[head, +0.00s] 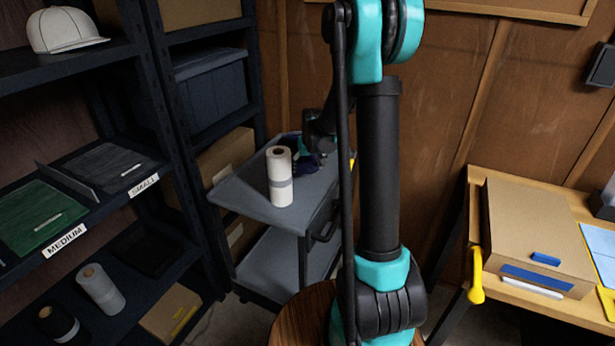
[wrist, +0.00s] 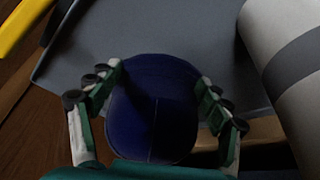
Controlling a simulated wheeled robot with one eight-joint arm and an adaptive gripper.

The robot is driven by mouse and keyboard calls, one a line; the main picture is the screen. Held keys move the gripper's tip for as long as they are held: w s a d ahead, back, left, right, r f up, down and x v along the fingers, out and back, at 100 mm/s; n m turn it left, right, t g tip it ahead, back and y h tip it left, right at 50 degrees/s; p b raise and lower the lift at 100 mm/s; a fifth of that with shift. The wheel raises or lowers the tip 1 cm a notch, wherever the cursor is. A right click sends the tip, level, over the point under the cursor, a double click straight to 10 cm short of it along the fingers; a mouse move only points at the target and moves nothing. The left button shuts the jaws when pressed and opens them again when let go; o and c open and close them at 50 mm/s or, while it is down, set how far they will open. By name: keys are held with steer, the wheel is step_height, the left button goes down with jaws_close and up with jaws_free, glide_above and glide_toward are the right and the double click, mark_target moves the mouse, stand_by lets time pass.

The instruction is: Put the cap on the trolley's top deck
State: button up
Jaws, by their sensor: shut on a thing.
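A dark blue cap (wrist: 152,112) is held between the two fingers of my gripper (wrist: 160,82) in the wrist view. My gripper is shut on it, with a finger at each side. In the head view the cap (head: 305,167) is partly hidden at the back of the trolley's top deck (head: 238,192), behind a white roll. The grey deck also fills the upper part of the wrist view (wrist: 190,28), beneath the cap. I cannot tell whether the cap touches the deck.
A white roll with a grey band (head: 281,178) stands on the deck, close right of the cap in the wrist view (wrist: 292,60). A white cap (head: 65,30) sits on the dark shelf at left. A workbench with a cardboard box (head: 530,225) is at right. The deck's front left is clear.

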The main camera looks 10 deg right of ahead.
steer(key=shift+f, duration=2.2)
steer(key=o, duration=0.9)
steer(key=shift+r, duration=0.1)
steer(key=v, duration=1.2)
steer(key=s+f, duration=0.3)
steer(key=s, duration=1.1)
steer(key=s+d+f, duration=0.1)
steer(key=s+f, duration=0.2)
steer(key=s, duration=1.1)
steer(key=shift+d+m, duration=0.35)
steer(key=shift+m, duration=0.05)
steer(key=shift+s, duration=0.1)
